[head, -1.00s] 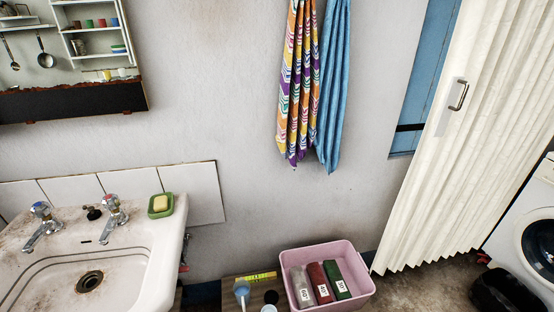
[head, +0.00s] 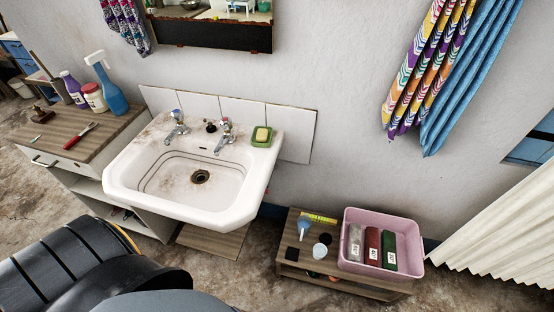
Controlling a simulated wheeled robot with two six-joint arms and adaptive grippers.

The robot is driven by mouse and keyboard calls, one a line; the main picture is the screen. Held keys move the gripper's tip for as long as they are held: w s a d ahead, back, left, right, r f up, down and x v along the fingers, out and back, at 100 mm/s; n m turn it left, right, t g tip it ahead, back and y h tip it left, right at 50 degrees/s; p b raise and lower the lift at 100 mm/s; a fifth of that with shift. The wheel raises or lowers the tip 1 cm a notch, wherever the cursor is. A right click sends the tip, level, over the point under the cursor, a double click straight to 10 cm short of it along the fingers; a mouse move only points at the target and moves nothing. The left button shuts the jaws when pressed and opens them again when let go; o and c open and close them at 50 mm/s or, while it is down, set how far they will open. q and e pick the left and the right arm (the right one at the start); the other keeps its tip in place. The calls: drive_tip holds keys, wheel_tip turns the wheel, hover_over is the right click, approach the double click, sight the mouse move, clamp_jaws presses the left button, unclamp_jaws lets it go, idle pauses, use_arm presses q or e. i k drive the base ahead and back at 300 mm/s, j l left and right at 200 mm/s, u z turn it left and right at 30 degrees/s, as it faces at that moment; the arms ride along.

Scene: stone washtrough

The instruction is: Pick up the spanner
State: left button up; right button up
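I cannot make out a spanner for certain in the head view. A slim tool with a red handle and a grey end (head: 80,137) lies on the wooden top of the cabinet (head: 62,130) at the left. It is too small to tell what tool it is. A small green-and-white item (head: 36,139) lies to its left, close to the cabinet's edge. Neither of my grippers is in view.
A blue spray bottle (head: 113,98), a white jar (head: 94,98) and a purple bottle (head: 73,90) stand behind the red-handled tool. The washbasin (head: 232,217) is right of the cabinet. A pink crate (head: 414,258) with several packs stands on a low wooden bench (head: 305,264).

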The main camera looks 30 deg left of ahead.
sight(75, 140)
drive_tip(key=u, duration=2.45)
